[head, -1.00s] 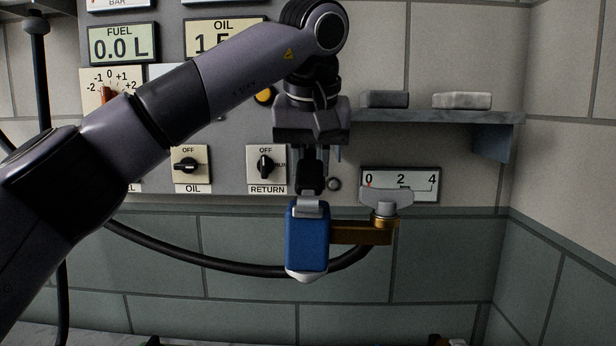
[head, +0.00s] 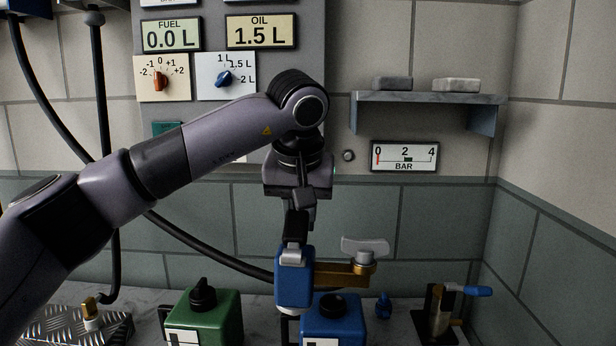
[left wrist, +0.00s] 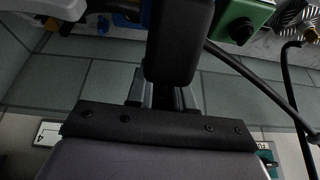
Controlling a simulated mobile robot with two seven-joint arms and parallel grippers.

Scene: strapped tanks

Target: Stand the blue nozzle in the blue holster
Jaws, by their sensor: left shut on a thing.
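The nozzle hangs upright, in front of or above the blue tank (head: 335,326) in the picture; I cannot tell the gap. I cannot make out the blue holster for certain. My right gripper is not in view.
A green tank (head: 208,318) stands left of the blue tank. A small blue piece (head: 383,304) and a black stand (head: 432,310) with a blue-tipped lever are at right. A black hose (head: 190,238) runs behind my arm. A shelf (head: 430,98) juts from the wall.

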